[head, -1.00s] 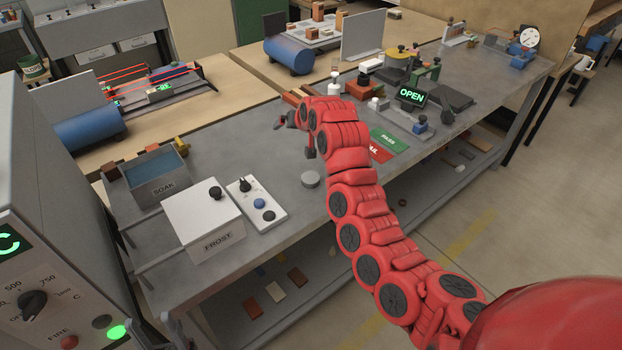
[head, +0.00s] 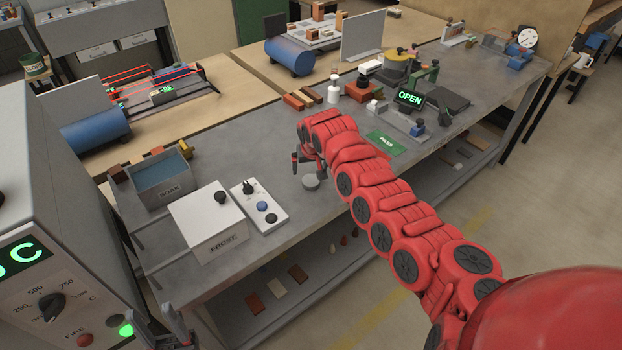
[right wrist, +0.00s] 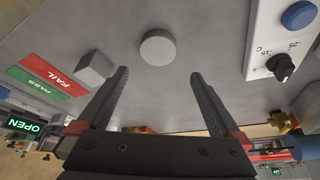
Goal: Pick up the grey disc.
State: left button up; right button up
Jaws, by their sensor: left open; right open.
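The grey disc (head: 311,183) lies flat on the grey metal bench, right of the switch panel. It also shows in the right wrist view (right wrist: 158,48), just beyond and between the fingertips. My right gripper (head: 307,164) hangs open and empty close to the disc in the head view. In the right wrist view its two dark fingers (right wrist: 160,76) are spread, with nothing between them. My left gripper (head: 175,328) shows only in part at the lower left, well away from the disc, open.
The white FROST box (head: 207,222) and a switch panel (head: 260,206) stand left of the disc. A pale grey block (right wrist: 95,68) and a red FAIL mat (right wrist: 75,66) lie near it in the right wrist view. Bare bench surrounds the disc.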

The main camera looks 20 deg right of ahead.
aim_at(311, 180)
jog(key=shift+w+f, duration=0.1)
jog(key=shift+f, duration=0.3)
jog(key=shift+d+f+p, duration=0.1)
jog(key=shift+f+p, duration=0.25)
jog(key=shift+p, duration=0.15)
notch_tip(311, 180, down, 4)
jog(key=shift+w+d+r+p, duration=0.15)
jog(key=shift+p, duration=0.15)
jog(key=shift+w+f, duration=0.2)
jog(key=shift+f, duration=0.25)
jog(key=c, duration=1.4)
jog(key=shift+r, duration=0.15)
